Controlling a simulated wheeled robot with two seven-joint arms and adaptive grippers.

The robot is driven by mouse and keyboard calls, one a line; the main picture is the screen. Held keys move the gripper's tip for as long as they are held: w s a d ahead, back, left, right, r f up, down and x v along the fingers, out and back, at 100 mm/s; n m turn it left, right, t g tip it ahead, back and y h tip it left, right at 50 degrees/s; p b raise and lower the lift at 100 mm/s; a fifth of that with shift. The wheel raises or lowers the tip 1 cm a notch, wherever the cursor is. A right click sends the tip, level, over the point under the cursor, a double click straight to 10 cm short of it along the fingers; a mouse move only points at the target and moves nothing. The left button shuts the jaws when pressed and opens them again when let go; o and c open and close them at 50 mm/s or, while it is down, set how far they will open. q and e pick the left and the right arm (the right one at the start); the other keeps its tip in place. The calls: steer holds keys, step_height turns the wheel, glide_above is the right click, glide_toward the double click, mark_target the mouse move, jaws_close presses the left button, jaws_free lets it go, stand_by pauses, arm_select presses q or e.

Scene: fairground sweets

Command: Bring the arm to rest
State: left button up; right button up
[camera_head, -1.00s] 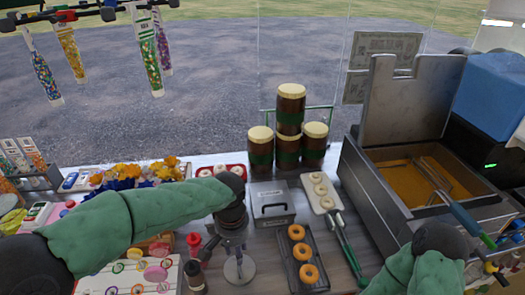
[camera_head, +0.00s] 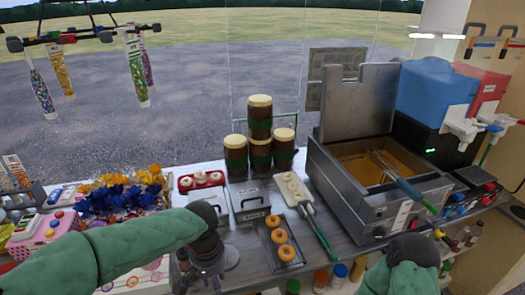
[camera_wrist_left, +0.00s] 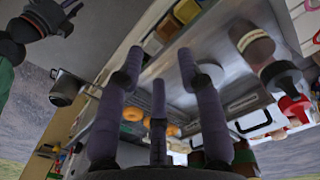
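My left arm comes in from the left in the head view and bends down at the wrist. My left gripper (camera_head: 207,275) hangs over the near part of the counter (camera_head: 258,274), left of the black doughnut tray (camera_head: 266,246). In the left wrist view its purple-grey fingers (camera_wrist_left: 158,80) are spread apart with nothing between them. My right arm shows at the lower right of the head view, in front of the fryer. Its gripper is hidden there. A dark gripper, seemingly my right one (camera_wrist_left: 42,20), shows partly at the upper left of the wrist view.
The fryer (camera_head: 345,208) stands right of the trays, with a basket handle sticking out. Stacked brown cups (camera_head: 260,115) stand at the back. Green-handled tongs (camera_head: 322,238) lie beside the doughnuts. Sweet tubes (camera_head: 135,72) hang at upper left. Bottles stand below the front edge.

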arm_select(q)
steer(key=s+d+f+h, duration=0.1)
steer(key=d+f, duration=0.1)
steer(key=f, duration=0.8)
steer(key=s+d+f+h, duration=0.1)
steer(key=f+h, duration=0.1)
steer(key=f, duration=0.8)
steer(key=s+f+n, duration=0.3)
steer(key=s+f, duration=0.7)
steer(key=f, duration=0.5)
steer(key=shift+s+a+h, duration=0.2)
steer(key=shift+s+h, duration=0.1)
steer(key=shift+h, duration=0.1)
steer(key=shift+w+d+f, duration=0.1)
steer(key=shift+d, duration=0.05)
